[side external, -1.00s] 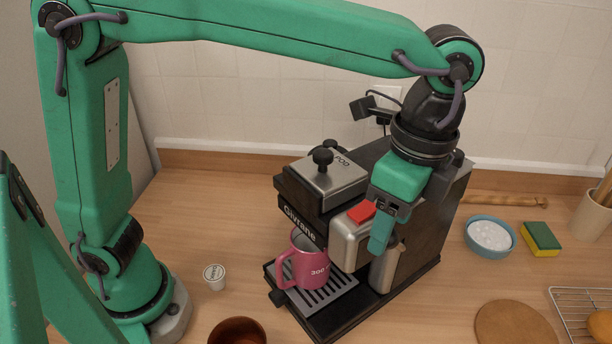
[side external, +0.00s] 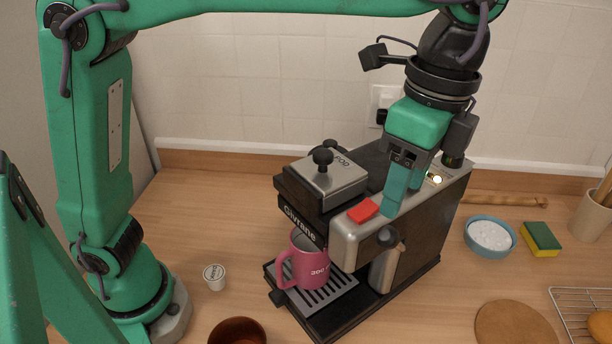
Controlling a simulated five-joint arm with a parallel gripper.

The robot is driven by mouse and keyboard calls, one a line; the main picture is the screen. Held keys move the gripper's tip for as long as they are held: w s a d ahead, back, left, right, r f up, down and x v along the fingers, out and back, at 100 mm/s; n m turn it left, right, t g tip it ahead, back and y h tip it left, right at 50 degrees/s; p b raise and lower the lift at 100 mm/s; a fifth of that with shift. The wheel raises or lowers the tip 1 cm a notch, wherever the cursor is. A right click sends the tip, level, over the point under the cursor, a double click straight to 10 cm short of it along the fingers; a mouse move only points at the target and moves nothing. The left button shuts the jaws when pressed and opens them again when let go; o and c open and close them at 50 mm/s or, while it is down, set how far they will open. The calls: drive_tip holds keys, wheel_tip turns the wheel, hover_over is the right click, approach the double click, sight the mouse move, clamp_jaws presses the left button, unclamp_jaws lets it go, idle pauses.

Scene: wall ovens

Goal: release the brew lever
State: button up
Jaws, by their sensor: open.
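The black and silver coffee machine (side external: 425,220) stands on the counter. A red tab (side external: 363,211), which may be the brew lever, sits on top of its silver front housing (side external: 345,240). A black knob (side external: 388,237) shows on the machine's side, to the right of that housing. My gripper (side external: 394,207) is open and empty, pointing down just right of the red tab. I cannot tell whether its fingers touch the machine. A pink mug (side external: 305,262) stands on the drip tray (side external: 335,296).
A small white pod (side external: 214,277) and a brown bowl (side external: 238,332) are left of the machine. A blue bowl (side external: 489,237), a sponge (side external: 541,239), a round board (side external: 516,325) and a wire rack (side external: 575,305) lie to the right. A light (side external: 436,180) glows on the machine's top.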

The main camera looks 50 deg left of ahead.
sight(391, 229)
drive_tip(key=shift+s+a+r+m+t+h, duration=0.1)
drive_tip(key=shift+s+m+t+h, duration=0.1)
drive_tip(key=shift+m, duration=0.75)
drive_tip(key=shift+s+a+m+t+h, duration=0.1)
drive_tip(key=shift+s+m+t, duration=0.1)
drive_tip(key=shift+m, duration=0.75)
drive_tip(key=shift+f, duration=3.95)
drive_tip(key=shift+c, duration=0.2)
